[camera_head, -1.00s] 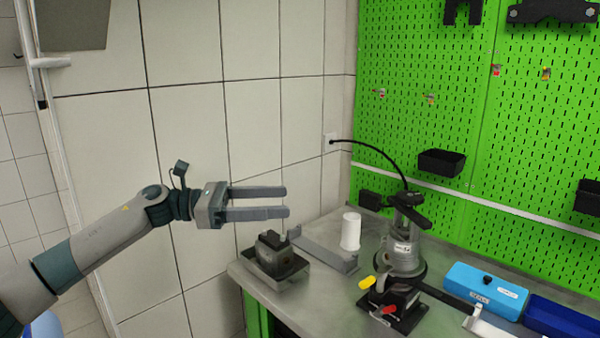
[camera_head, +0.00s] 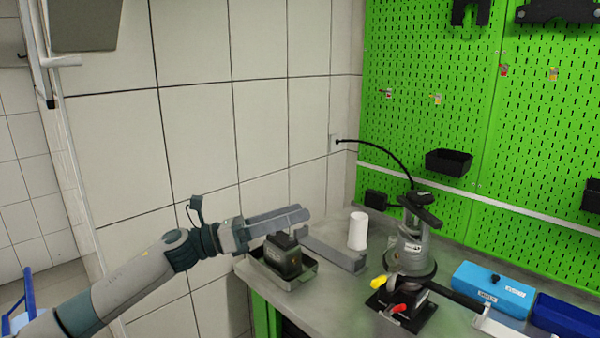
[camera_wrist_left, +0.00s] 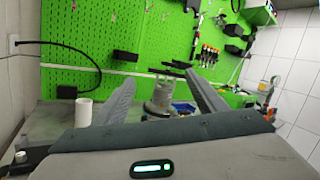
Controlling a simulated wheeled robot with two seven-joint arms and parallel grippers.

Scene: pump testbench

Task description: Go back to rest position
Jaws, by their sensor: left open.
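My left gripper (camera_head: 280,219) is in the head view, at the left end of the bench, with its fingers pointing right. In that picture it overlaps the top of a dark block-shaped device (camera_head: 284,256) in a shallow metal tray (camera_head: 312,271); I cannot tell the gap between them. In the left wrist view the two fingers (camera_wrist_left: 160,95) are spread apart with nothing held between them. The pump (camera_head: 410,250) stands on the bench beyond them and shows between the fingers in the wrist view (camera_wrist_left: 160,97). My right gripper is not in view.
A white cylinder (camera_head: 358,231) stands on the bench (camera_head: 345,306) behind a grey channel piece (camera_head: 335,250). A light blue box (camera_head: 492,290) and a dark blue bin (camera_head: 566,318) are at the right. A green pegboard (camera_head: 430,90) and tiled wall (camera_head: 250,110) bound the bench.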

